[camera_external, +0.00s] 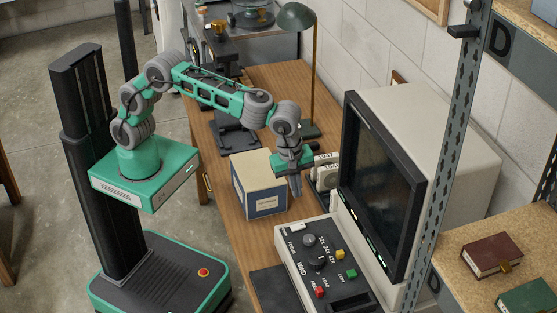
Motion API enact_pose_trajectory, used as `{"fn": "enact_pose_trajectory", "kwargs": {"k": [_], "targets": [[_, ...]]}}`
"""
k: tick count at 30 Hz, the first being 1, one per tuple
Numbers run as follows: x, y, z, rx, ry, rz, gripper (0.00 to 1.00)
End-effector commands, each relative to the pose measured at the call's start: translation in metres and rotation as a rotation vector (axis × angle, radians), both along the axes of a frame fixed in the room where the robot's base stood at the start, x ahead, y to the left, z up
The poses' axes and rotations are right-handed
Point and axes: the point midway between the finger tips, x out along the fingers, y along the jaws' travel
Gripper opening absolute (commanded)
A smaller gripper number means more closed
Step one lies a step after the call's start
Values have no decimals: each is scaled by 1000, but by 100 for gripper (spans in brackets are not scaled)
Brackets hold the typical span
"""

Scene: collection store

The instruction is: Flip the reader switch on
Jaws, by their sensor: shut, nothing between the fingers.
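The reader (463,160) is a large beige machine with a dark screen (383,195) on the wooden desk. Its control panel (301,250) in front carries dark knobs and small white, yellow, green and red controls. A white control (299,226) sits at the panel's far left corner; I cannot tell whether it is the switch or how it is set. My gripper (295,190) is shut and empty, pointing down just beyond the panel's far edge. It is between the box and the screen, apart from the controls as far as I can see.
A cream and blue box (259,187) stands just left of my gripper. A green lamp (296,18) stands behind on the desk (283,78). A metal shelf post (452,135) rises at the right. A dark red book (491,254) lies on the right shelf.

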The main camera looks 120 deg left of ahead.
Motion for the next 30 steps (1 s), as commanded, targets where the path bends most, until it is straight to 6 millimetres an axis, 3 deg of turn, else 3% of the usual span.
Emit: {"fn": "enact_pose_trajectory", "kwargs": {"k": [15, 21, 30], "targets": [[10, 10, -103, -1, 2, -1, 0], [12, 12, -119, -1, 1, -1, 0], [12, 12, -121, -3, 3, 0, 0]]}}
